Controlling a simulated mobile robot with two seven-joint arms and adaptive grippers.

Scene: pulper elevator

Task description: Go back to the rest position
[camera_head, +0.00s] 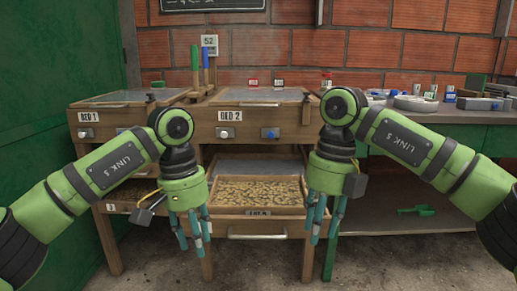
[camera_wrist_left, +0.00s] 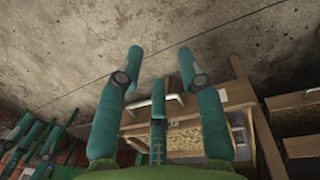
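My left gripper (camera_head: 193,243) hangs with its fingers pointing down in front of the left part of the wooden bench. In the left wrist view (camera_wrist_left: 160,62) its three teal fingers are spread, with nothing between them. My right gripper (camera_head: 319,232) hangs fingers down at the bench's right end. Its fingers stand apart and nothing shows between them. Both arms are bent, with the hands at about the same height. Neither gripper appears to touch anything.
Behind the grippers, a wooden drawer (camera_head: 262,210) filled with yellowish grains stands pulled out below the BED 2 cabinet (camera_head: 230,133). The BED 1 cabinet (camera_head: 88,133) is to its left. A green scoop (camera_head: 416,210) lies on a low shelf at right. A green panel (camera_head: 60,120) stands at left.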

